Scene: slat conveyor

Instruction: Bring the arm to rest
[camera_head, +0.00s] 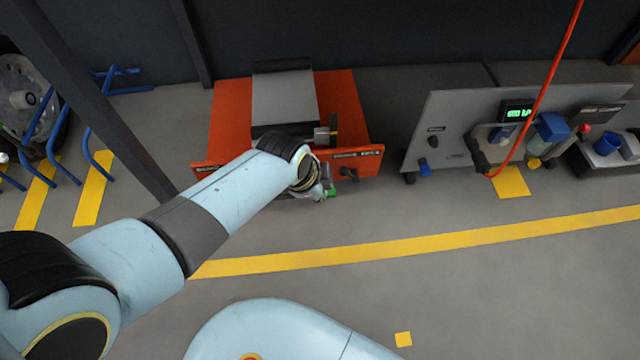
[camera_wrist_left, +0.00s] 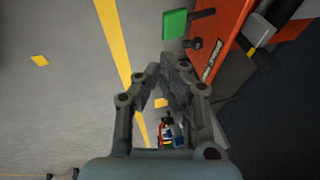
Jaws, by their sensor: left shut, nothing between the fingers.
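My left arm (camera_head: 235,192) reaches in from the left, light blue with dark joints, out over the floor toward an orange machine (camera_head: 233,112). My left gripper (camera_head: 324,194) is small and partly hidden by the wrist in the head view, in front of the machine's front edge. In the left wrist view the gripper's (camera_wrist_left: 172,78) grey fingers are shut, with nothing held. A green part (camera_wrist_left: 175,24) and the orange machine's front (camera_wrist_left: 232,40) lie beyond the fingers. My right gripper is not in view.
A grey panel unit (camera_head: 450,130) with a lit green display (camera_head: 516,113) stands right of the machine, with a red cable (camera_head: 548,85) hanging across it. Blue rails (camera_head: 95,150) and a dark post (camera_head: 90,105) are at left.

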